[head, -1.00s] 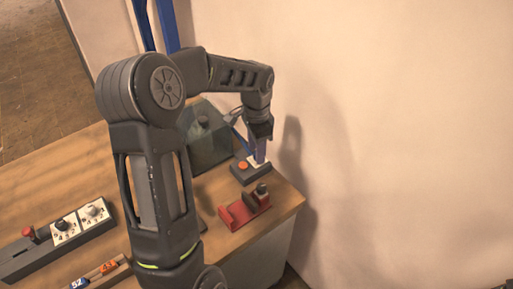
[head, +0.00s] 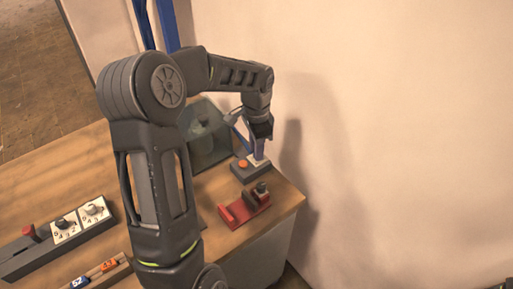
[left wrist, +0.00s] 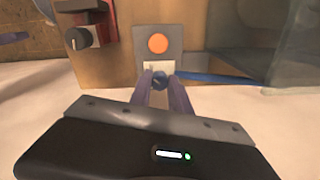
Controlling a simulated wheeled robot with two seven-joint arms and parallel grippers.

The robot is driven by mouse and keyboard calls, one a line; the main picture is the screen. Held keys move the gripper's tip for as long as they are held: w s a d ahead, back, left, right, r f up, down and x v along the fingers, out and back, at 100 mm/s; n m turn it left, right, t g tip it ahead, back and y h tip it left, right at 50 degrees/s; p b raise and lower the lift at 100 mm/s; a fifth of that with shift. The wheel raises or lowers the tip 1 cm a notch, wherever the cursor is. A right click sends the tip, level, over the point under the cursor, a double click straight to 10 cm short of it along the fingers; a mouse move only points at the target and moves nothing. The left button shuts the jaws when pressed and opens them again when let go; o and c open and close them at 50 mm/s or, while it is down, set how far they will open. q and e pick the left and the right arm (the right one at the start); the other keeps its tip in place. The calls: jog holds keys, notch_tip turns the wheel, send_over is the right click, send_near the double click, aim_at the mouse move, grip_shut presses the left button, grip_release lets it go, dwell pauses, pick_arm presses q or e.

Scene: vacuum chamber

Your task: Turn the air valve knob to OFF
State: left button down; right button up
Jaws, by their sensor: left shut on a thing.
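The air valve knob (left wrist: 160,80) is small, dark and bluish, on a white plate at the near end of a grey box (left wrist: 170,36) with an orange button. My left gripper (left wrist: 160,86) is shut on the knob, one purple finger on each side. In the head view the left gripper (head: 258,151) points down onto the white plate of the same grey box (head: 246,172), and its fingers hide the knob there. No ON or OFF mark is readable, so the knob's setting cannot be told. My right gripper is not in view.
A red holder (head: 232,216) with a black knob stands in front of the box on the bench (head: 50,180). A clear chamber (head: 210,140) stands behind. A blue tube (left wrist: 225,78) runs right from the valve. A panel with dials (head: 66,232) is far left. A wall rises at right.

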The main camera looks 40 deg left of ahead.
pick_arm(q)
jog(key=shift+n+b, duration=0.3)
jog(key=shift+n, duration=0.2)
jog(key=n+b, duration=0.1)
jog(key=n, duration=0.1)
jog(key=shift+n, duration=0.4)
jog(key=n+b, duration=0.1)
jog(key=n, duration=0.3)
jog(key=shift+d+n, duration=0.1)
jog(key=shift+n, duration=0.2)
jog(key=n+b, duration=0.1)
jog(key=n, duration=0.3)
jog(key=shift+n, duration=0.3)
jog(key=n, duration=0.5)
jog(key=shift+w+d, duration=0.1)
jog(key=c, duration=1.2)
grip_release()
jog(key=shift+r, duration=0.1)
